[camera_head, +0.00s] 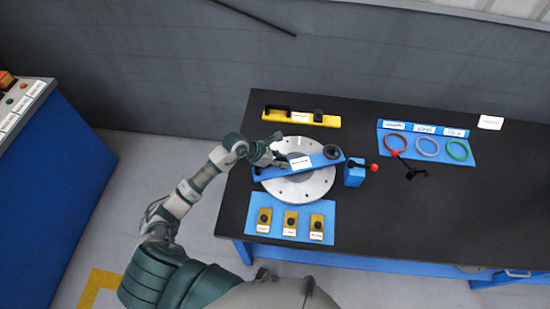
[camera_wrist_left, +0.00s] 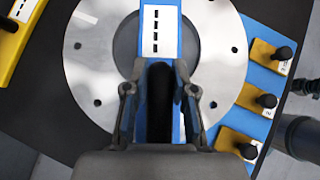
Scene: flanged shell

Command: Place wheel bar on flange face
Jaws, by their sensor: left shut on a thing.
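The wheel bar (camera_head: 316,163) is a blue bar with a white label and a dark round knob at its right end. It lies across the round grey flange face (camera_head: 300,188), slightly tilted in the picture, its right end higher. My left gripper (camera_head: 281,160) is shut on the bar's dark handle at the left end. In the left wrist view the gripper (camera_wrist_left: 160,100) has its fingers on both sides of the black handle, with the blue bar (camera_wrist_left: 160,15) running away over the flange (camera_wrist_left: 215,60). I cannot tell whether the bar touches the flange. My right gripper is not in view.
A yellow bar (camera_head: 325,120) with dark handles lies behind the flange. A blue block (camera_head: 354,175) with a red-knobbed lever stands close right. A blue mat (camera_head: 268,233) with yellow knobbed blocks is in front. A blue panel (camera_head: 450,159) with coloured rings lies right.

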